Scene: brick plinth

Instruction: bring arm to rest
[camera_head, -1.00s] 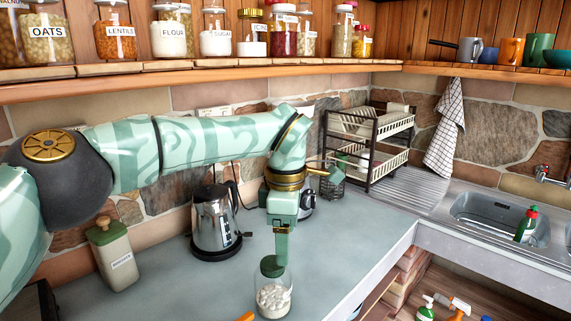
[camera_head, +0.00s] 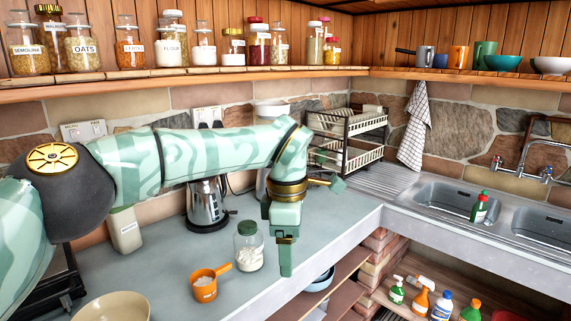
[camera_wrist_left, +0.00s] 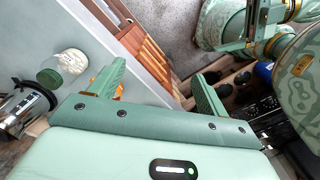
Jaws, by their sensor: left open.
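My left arm reaches in from the left above the counter. My left gripper (camera_head: 286,262) points down at the counter's front edge, just right of the glass jar. In the left wrist view its two fingers (camera_wrist_left: 160,74) stand wide apart with nothing between them. The glass jar (camera_head: 249,256) with a green lid and white contents stands upright on the counter, apart from the fingers; it also shows in the left wrist view (camera_wrist_left: 64,68). My right gripper does not show clearly in either view.
An orange scoop (camera_head: 205,286) and a cream bowl (camera_head: 113,308) are on the counter near the jar. A steel kettle (camera_head: 206,208) and a beige canister (camera_head: 125,232) stand behind my arm. A dish rack (camera_head: 346,140) is at the back. Open shelves (camera_head: 340,270) lie below the counter edge.

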